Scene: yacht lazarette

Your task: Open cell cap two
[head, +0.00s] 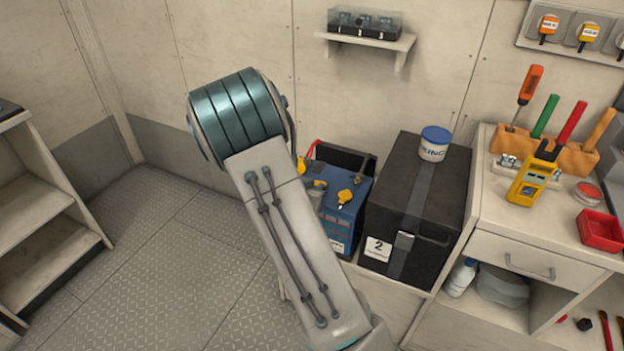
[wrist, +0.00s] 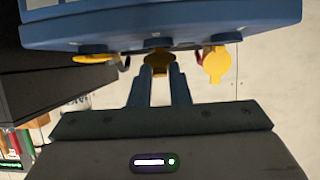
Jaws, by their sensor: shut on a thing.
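A blue battery (head: 343,217) stands left of the black box, and my arm hides part of it in the head view. In the wrist view the blue battery (wrist: 160,28) fills the top, seen upside down. Three yellow caps show along it there. The middle cap (wrist: 157,57) is between the fingertips of my gripper (wrist: 159,72), which is shut on it. The right cap (wrist: 215,63) stands out from the battery, tipped up. The left cap (wrist: 95,58) looks flat. My gripper is hidden behind my arm in the head view.
A black box (head: 418,205) labelled 2, with a blue-lidded tub (head: 434,143) on top, stands right of the battery. A workbench (head: 540,225) with tools is further right. A small shelf (head: 370,40) hangs above. The floor (head: 165,245) at left is clear.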

